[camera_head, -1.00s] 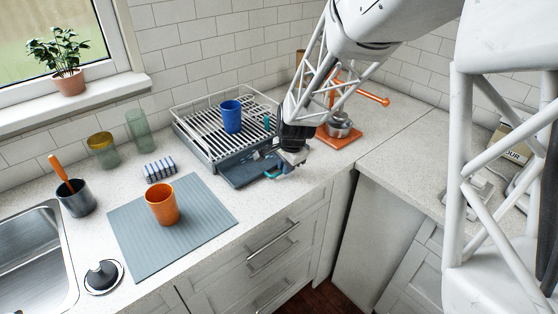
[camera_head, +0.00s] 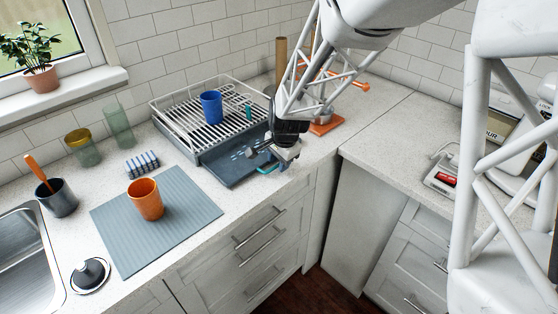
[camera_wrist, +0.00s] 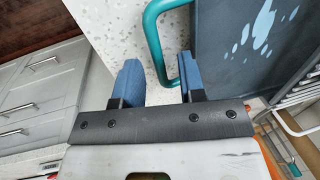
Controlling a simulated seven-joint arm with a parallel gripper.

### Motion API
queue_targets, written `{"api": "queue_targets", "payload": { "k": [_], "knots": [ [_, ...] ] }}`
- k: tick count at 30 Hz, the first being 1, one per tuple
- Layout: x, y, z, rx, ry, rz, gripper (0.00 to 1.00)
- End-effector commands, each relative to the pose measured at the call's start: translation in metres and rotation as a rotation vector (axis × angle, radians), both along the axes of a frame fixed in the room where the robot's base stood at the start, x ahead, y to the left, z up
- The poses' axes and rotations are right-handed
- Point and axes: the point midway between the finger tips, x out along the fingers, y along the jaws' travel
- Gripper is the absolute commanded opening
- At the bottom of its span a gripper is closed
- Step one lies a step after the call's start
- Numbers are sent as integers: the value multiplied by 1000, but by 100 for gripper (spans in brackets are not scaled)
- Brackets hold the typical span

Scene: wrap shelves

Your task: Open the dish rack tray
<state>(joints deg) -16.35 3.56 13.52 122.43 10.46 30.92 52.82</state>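The dish rack (camera_head: 187,135) is a silver wire rack on the counter against the tiled wall. Its dark grey tray (camera_head: 232,166) sticks out from under the front of the rack, toward the counter's front edge. The tray's teal handle (camera_head: 267,170) is at its front; in the wrist view the handle (camera_wrist: 152,38) is a curved bar joined to the tray (camera_wrist: 222,60). My gripper (camera_head: 284,164) is at the tray's front right corner. In the wrist view its blue fingers (camera_wrist: 158,78) are apart, with part of the handle bar between them and visible space beside it.
A blue cup (camera_head: 211,107) stands on the rack. An orange cup (camera_head: 146,199) stands on the grey mat (camera_head: 185,225) left of the tray. A striped sponge (camera_head: 142,163) lies nearby. An orange-based object (camera_head: 325,124) stands behind my gripper. The counter right of the tray is bare.

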Motion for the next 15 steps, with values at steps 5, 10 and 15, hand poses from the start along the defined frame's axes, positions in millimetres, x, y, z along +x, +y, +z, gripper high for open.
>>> {"api": "queue_targets", "payload": {
  "k": [5,10,15],
  "knots": [
    [0,0,0,0,1,0,37],
    [-1,0,3,0,0,0,37],
    [-2,-2,15,1,-2,0,37]
  ]
}}
